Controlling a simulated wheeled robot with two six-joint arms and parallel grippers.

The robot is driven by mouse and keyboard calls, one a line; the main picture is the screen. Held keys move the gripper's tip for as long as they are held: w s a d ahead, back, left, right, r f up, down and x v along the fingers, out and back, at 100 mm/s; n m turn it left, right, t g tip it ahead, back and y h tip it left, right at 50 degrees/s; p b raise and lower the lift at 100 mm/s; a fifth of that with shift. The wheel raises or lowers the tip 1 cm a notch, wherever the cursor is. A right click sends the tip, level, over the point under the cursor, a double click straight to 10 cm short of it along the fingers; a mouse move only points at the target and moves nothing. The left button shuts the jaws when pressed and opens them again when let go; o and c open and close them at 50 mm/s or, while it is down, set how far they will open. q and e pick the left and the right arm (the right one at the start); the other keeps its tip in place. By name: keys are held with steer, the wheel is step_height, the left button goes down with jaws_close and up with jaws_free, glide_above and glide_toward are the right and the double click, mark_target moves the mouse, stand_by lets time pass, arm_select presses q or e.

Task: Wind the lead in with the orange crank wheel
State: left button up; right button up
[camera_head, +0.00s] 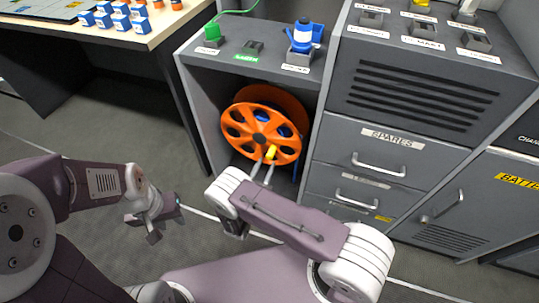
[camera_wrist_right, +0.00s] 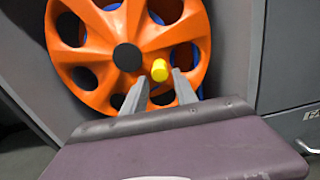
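The orange crank wheel (camera_head: 237,129) stands upright in the open bay of the grey cabinet, with round holes and a black hub (camera_wrist_right: 127,57). A yellow crank knob (camera_head: 271,153) sticks out low on its face, right of the hub in the right wrist view (camera_wrist_right: 160,70). Blue lead (camera_head: 262,115) shows through the holes, mostly hidden. My right gripper (camera_head: 263,172) is open and points at the wheel. Its fingertips (camera_wrist_right: 159,78) stand apart on either side of the knob; I cannot tell whether they touch it. My left gripper (camera_head: 168,217) is open and empty over the floor.
The bay's side walls (camera_head: 195,125) flank the wheel closely. A drawer unit (camera_head: 385,150) with protruding handles stands to the right. A table (camera_head: 165,25) with several small blocks is at upper left.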

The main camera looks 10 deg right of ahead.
mark_target(269, 159)
steer(key=b+x, duration=0.1)
steer(key=x, duration=0.4)
steer(key=shift+s+f+b, duration=0.1)
steer(key=shift+f+b, duration=0.05)
steer(key=shift+b, duration=0.15)
steer(key=shift+w+d, duration=0.25)
steer(key=shift+w, duration=0.15)
jaws_close()
stand_by(0.6)
